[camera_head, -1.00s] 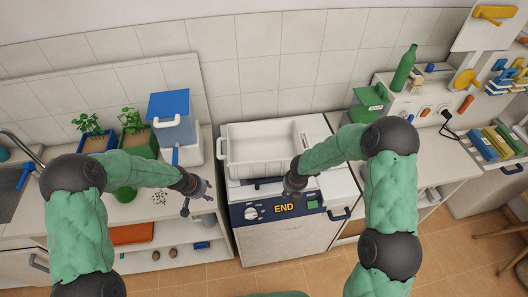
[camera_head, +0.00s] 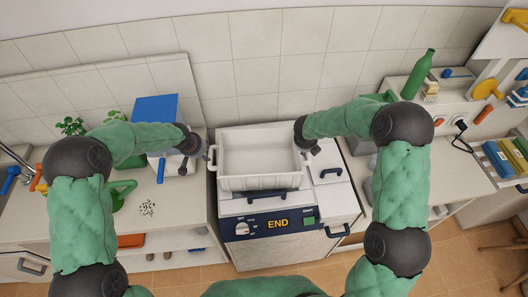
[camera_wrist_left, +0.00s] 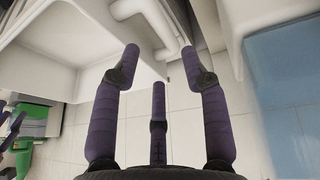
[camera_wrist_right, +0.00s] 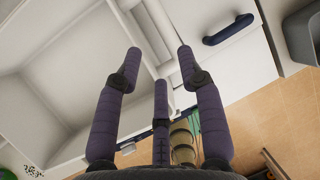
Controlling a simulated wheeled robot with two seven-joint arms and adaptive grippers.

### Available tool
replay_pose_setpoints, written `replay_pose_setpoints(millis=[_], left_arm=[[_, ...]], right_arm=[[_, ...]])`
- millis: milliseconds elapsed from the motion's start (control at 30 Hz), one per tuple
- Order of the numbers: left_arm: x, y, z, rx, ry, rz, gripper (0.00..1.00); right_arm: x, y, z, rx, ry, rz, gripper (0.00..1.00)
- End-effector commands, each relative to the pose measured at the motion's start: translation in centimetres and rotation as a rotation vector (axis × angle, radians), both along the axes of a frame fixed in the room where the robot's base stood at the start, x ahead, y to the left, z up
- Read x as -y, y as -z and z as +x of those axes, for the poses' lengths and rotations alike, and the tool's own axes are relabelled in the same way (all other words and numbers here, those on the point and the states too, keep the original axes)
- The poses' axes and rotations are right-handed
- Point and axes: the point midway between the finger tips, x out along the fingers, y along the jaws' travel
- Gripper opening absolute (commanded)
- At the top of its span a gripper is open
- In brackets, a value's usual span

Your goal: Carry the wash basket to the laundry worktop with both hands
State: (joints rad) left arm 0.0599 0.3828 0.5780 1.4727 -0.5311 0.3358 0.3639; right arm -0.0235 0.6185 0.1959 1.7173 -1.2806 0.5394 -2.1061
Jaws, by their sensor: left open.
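The white wash basket (camera_head: 258,183) stands upright and looks empty, on top of the white machine (camera_head: 262,207) whose panel reads END. My left gripper (camera_head: 208,154) is open beside the basket's left end. In the left wrist view the basket's handle (camera_wrist_left: 150,22) lies just ahead of the spread fingers (camera_wrist_left: 160,62). My right gripper (camera_head: 311,148) is at the basket's right end. In the right wrist view its fingers (camera_wrist_right: 160,62) are spread, with the white handle (camera_wrist_right: 148,30) just ahead of them. Neither gripper visibly holds the handle.
A white worktop (camera_head: 182,225) on the left bears a blue-lidded container (camera_head: 156,110), plants and a green watering can (camera_head: 118,195). A tiled wall (camera_head: 275,60) stands close behind.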

Motion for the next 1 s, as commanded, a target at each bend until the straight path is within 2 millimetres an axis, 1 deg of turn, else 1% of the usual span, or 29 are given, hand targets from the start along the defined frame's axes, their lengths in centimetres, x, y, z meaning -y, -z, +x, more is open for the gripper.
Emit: replay_pose_setpoints(millis=[333, 467, 567, 1000], left_arm=[[0.0, 0.1, 0.0, -0.001, -0.001, 0.000, 0.45], [0.1, 0.5, 0.1, -0.002, 0.000, 0.000, 0.45], [0.2, 1.4, 0.5, -0.003, 0.000, 0.000, 0.45], [1.1, 7.6, 3.1, -0.002, 0.000, -0.001, 0.45]], right_arm=[[0.0, 0.1, 0.0, -0.001, 0.002, 0.002, 0.39], [0.1, 0.5, 0.1, -0.002, 0.001, 0.001, 0.39], [0.2, 1.3, 0.5, -0.002, 0.002, 0.002, 0.39], [1.5, 7.6, 3.0, -0.002, 0.003, 0.002, 0.39]])
